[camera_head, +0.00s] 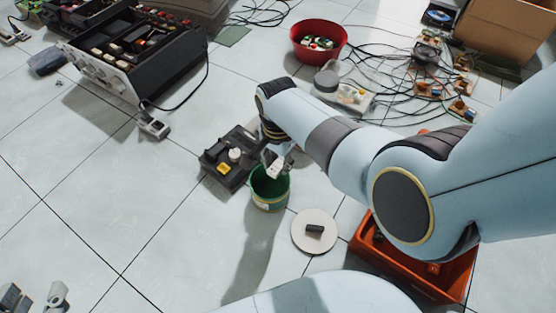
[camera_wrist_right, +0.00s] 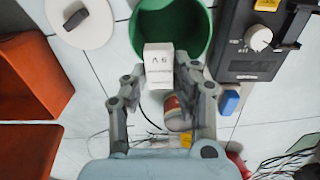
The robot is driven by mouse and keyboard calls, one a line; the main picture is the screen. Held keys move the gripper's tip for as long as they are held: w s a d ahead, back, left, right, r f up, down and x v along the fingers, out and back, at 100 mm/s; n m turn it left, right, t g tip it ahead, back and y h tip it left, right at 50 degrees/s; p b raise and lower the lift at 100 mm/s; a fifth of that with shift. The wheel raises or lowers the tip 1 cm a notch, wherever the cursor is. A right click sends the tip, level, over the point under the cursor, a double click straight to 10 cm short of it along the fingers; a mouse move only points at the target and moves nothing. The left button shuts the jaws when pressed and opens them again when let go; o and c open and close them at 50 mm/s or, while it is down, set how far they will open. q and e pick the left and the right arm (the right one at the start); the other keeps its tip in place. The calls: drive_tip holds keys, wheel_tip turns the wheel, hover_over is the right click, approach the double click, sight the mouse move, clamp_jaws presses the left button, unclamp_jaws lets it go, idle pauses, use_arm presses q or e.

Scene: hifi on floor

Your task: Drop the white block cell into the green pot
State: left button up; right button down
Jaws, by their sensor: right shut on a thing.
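The green pot (camera_head: 270,188) stands on the tiled floor, open at the top; it also shows in the right wrist view (camera_wrist_right: 190,15). My right gripper (camera_head: 275,160) is over the pot, reaching in from the right. In the right wrist view, my right gripper (camera_wrist_right: 160,80) is shut on the white block cell (camera_wrist_right: 158,58), which has dark marks on its face. The block overlaps the pot's opening and near rim in that view; it shows small and pale in the head view (camera_head: 272,168). My left gripper (camera_head: 36,299) is partly in view at the bottom left, fingers apart and empty.
A black device (camera_head: 228,172) stands close left of the pot. A pale round disc (camera_head: 302,231) with a dark piece lies at its lower right. An orange crate (camera_head: 365,240) is beneath my right arm. A red bowl (camera_head: 341,44) and cables lie behind. Floor at lower left is clear.

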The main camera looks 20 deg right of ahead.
drive_tip(key=c, duration=1)
unclamp_jaws()
drive_tip(key=shift+o, duration=0.2)
